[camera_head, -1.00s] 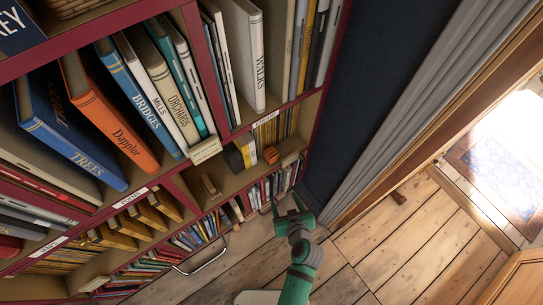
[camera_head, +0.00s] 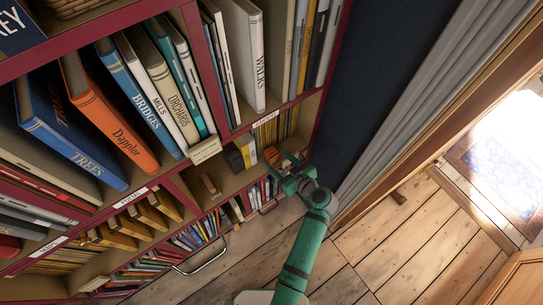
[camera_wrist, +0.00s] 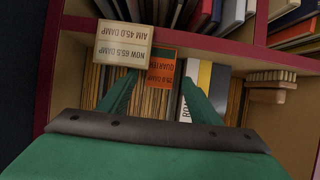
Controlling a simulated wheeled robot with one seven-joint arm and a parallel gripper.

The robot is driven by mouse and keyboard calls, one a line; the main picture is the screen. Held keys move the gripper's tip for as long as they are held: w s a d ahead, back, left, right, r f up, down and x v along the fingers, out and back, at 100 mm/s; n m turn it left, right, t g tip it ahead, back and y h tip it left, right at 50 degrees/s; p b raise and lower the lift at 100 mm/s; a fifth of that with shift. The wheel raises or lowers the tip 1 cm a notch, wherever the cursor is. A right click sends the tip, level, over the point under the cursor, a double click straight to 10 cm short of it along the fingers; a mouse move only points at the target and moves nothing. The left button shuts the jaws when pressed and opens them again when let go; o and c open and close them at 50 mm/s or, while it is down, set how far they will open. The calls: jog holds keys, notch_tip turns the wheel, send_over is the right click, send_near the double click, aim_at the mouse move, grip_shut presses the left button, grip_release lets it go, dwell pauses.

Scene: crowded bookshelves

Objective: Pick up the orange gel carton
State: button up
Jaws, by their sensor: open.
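The orange gel carton (camera_head: 271,154) is a small orange box on a low shelf at the right end of the bookcase. In the wrist view the carton (camera_wrist: 161,53) shows a dark label with upside-down print, and a cream card covers its left edge. My gripper (camera_head: 283,168) is in front of that shelf, close to the carton. In the wrist view the open fingers (camera_wrist: 158,78) stand on either side of the carton's lower part, with nothing held. I cannot tell whether they touch it.
The cream card (camera_wrist: 123,43) with damp readings stands left of the carton. Grey, yellow and white book spines (camera_wrist: 206,82) are close on its right, and thin tan volumes stand behind. A wooden brush (camera_wrist: 272,78) sits farther right.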

aim_at(275, 158)
jog(key=shift+r+x, duration=0.2)
jog(key=shift+x, duration=1.15)
jog(key=shift+r+x, duration=0.15)
jog(key=shift+x, duration=1.2)
jog(key=shift+w+a, duration=0.1)
jog(key=shift+w, duration=0.05)
jog(key=c, duration=1.2)
